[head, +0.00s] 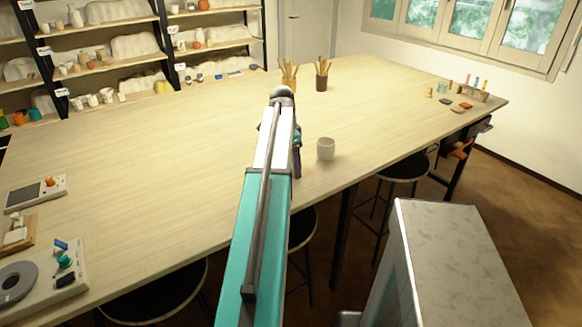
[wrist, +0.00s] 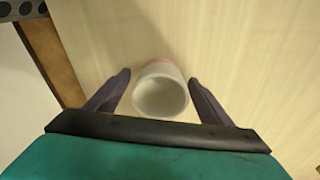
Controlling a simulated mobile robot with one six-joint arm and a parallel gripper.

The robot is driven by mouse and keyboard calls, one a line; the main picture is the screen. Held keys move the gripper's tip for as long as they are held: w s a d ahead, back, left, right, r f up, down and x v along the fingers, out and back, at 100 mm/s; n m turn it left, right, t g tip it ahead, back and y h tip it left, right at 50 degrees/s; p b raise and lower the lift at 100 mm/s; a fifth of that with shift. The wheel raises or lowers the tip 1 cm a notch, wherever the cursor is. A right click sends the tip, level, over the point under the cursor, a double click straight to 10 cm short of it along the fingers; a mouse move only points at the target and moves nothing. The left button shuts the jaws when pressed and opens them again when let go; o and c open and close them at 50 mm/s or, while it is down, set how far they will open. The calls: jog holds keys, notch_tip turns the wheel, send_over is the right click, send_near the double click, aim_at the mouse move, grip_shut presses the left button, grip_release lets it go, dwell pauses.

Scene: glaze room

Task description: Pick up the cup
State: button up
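A small pale grey-white cup (head: 326,149) stands upright on the wooden table (head: 180,160), close to its front edge. My gripper (wrist: 160,84) is open, with one dark finger on each side of the cup. A gap shows between the cup and each finger. In the head view my gripper (head: 297,155) is just left of the cup, partly hidden by my arm. I cannot tell its exact height above the table.
Two brush pots (head: 322,82) stand further back on the table. Small coloured items (head: 462,103) lie at the far right. Devices (head: 45,280) sit at the near left. Stools (head: 405,167) stand under the front edge. The table's middle is clear.

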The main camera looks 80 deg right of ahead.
jog(key=c, duration=1.1)
jog(key=shift+r, duration=0.15)
jog(key=shift+d+r+b, duration=0.1)
jog(key=shift+r+b, duration=0.45)
jog(key=shift+r, duration=1.1)
jog(key=w+a+b, duration=0.1)
jog(key=w+a, duration=0.1)
jog(key=a, duration=0.2)
jog(key=w+a, duration=0.3)
jog(key=a, duration=0.1)
jog(key=w+a+r+b, duration=0.1)
jog(key=w+a, duration=0.2)
jog(key=a, duration=0.2)
jog(key=shift+a+r+b, duration=0.1)
jog(key=shift+b, duration=0.25)
jog(key=shift+w+a+r, duration=0.1)
jog(key=shift+w+a, duration=0.15)
jog(key=shift+a, duration=0.05)
